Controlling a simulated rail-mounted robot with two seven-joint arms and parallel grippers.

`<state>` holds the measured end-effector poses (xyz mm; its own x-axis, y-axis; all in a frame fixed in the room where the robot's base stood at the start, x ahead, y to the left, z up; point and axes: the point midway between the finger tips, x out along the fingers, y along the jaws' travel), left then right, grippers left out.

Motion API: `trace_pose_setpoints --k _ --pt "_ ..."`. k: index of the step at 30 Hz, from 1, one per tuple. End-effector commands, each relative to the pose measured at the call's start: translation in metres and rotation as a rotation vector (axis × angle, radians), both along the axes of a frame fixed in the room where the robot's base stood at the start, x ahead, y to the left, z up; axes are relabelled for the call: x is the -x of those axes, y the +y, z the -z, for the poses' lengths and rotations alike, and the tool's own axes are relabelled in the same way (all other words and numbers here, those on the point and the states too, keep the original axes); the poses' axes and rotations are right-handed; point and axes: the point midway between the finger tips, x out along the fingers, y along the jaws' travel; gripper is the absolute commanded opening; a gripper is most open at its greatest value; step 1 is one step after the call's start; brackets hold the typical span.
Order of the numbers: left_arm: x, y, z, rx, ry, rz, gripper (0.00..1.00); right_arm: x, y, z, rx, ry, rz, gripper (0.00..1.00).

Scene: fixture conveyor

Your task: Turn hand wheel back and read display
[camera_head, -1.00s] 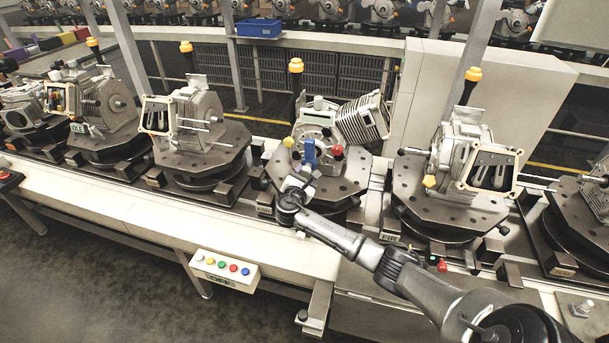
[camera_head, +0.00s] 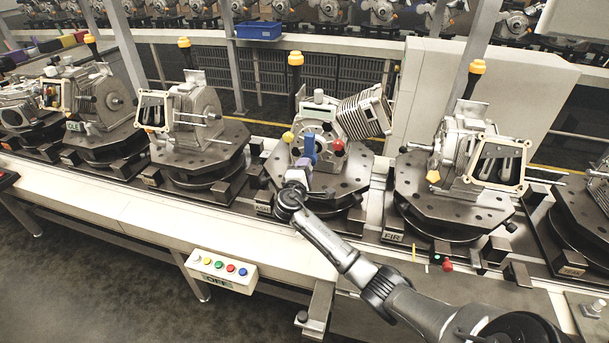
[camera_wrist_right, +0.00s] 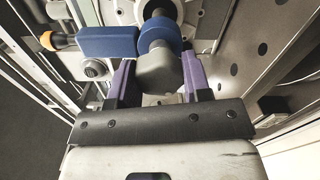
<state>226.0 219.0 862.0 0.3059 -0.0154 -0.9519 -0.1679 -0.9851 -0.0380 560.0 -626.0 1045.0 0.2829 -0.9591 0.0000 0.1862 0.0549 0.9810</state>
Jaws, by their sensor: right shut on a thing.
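The hand wheel (camera_head: 309,148) is a blue part on the front of the middle machine. In the right wrist view it shows as a blue hub (camera_wrist_right: 160,38) with a blue arm (camera_wrist_right: 108,42) reaching left and a grey round end (camera_wrist_right: 160,68) toward me. My right gripper (camera_wrist_right: 158,76) is shut on the hand wheel, its purple fingers either side of the grey end. In the head view the right gripper (camera_head: 299,174) is in front of the machine, partly behind my wrist. The display (camera_head: 318,111) is a small pale window above the wheel; its reading is too small to tell. My left gripper is not in view.
A yellow knob (camera_head: 288,137) and a red knob (camera_head: 338,145) flank the wheel. A ribbed block (camera_head: 363,112) leans at the right. Other fixtures stand both sides along the conveyor (camera_head: 140,214). A button box (camera_head: 222,270) is on its front.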

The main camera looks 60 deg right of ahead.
Motion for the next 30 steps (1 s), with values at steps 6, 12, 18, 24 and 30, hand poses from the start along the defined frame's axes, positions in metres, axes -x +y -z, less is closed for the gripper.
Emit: trace_pose_setpoints --k 6,12,18,24,30 --pt "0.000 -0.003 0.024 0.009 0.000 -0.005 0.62 0.000 0.000 0.005 -0.061 -0.200 0.001 0.21" --pt "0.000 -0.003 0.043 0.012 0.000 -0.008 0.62 0.000 0.000 0.005 -0.114 -0.383 0.001 0.21" --pt "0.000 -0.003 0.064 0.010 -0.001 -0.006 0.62 0.000 0.000 0.006 -0.166 -0.565 0.001 0.21" --pt "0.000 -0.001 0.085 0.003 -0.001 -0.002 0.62 0.000 0.000 0.006 -0.221 -0.747 0.001 0.21" --pt "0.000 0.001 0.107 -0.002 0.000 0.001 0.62 0.000 0.000 0.007 -0.275 -0.929 0.001 0.21"
